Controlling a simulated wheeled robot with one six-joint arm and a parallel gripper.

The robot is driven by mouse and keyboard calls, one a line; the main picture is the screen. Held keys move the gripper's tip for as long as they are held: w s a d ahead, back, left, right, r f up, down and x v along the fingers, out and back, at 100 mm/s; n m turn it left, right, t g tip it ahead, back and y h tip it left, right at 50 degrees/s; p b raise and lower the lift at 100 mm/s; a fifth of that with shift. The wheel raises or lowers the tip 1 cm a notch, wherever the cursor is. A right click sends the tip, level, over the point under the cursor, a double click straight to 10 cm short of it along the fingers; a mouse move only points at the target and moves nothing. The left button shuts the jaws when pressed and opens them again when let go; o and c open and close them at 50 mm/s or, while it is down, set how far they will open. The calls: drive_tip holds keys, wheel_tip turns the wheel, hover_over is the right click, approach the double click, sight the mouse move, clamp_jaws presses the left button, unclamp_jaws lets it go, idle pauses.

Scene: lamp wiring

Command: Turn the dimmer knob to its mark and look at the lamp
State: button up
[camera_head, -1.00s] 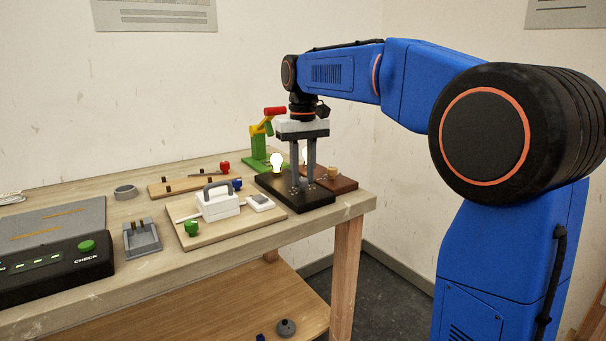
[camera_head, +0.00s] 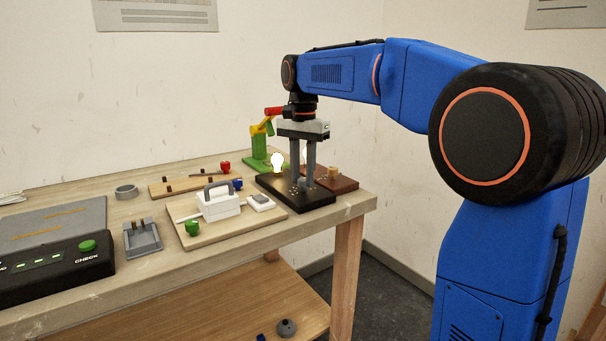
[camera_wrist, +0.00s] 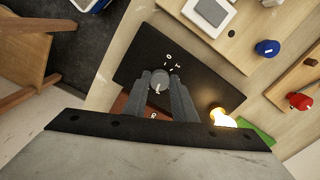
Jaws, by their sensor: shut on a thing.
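The dimmer's black base plate (camera_head: 275,189) lies near the table's right end. Its grey knob (camera_wrist: 159,83) stands between my gripper's fingertips (camera_wrist: 160,79) in the wrist view. The gripper (camera_head: 302,184) points straight down and is shut on the knob. White marks are printed on the plate beside the knob; I cannot tell whether its pointer meets one. In the head view my fingers hide the knob.
A green stand with a yellow and red clamp (camera_head: 258,146) is just behind the plate. A brown block (camera_head: 339,183) lies to its right. A wooden board (camera_head: 190,237) with a white box and switch is left. A black check box (camera_head: 60,265) stands farther left.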

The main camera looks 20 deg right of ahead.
sight(303, 179)
drive_tip(key=m, duration=0.4)
drive_tip(key=shift+w+m, duration=0.1)
drive_tip(key=shift+m, duration=0.2)
idle(0.3)
drive_tip(key=o, duration=1)
drive_tip(key=shift+o, duration=0.2)
drive_tip(key=shift+r, duration=0.1)
wheel_tip(303, 179, up, 17)
drive_tip(key=shift+r, duration=0.15)
